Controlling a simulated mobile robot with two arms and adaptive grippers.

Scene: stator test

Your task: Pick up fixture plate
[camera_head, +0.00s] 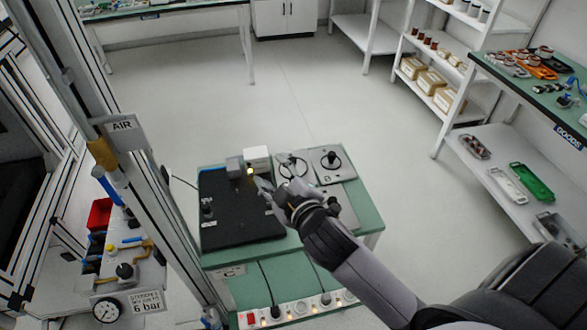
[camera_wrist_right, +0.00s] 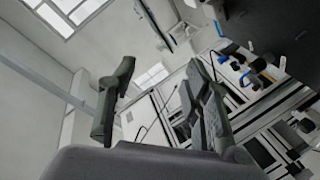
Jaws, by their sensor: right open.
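Flat grey plates lie on the green-topped table. One plate (camera_head: 318,164) at the back right carries a black knob, another plate (camera_head: 283,157) with a round fitting is left of it, and a third flat plate (camera_head: 348,212) is in front. I cannot tell for certain which one is the fixture plate. My right gripper (camera_head: 268,185) is over the table, between the black panel and the plates, and partly covers them. In the right wrist view its fingers (camera_wrist_right: 158,85) are apart with nothing between them. My left gripper is not in view.
A black panel (camera_head: 235,225) fills the table's left side, with a small white box (camera_head: 257,154) behind it. A frame post with an AIR sign (camera_head: 122,130) stands left. A power strip (camera_head: 290,312) runs along the front.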

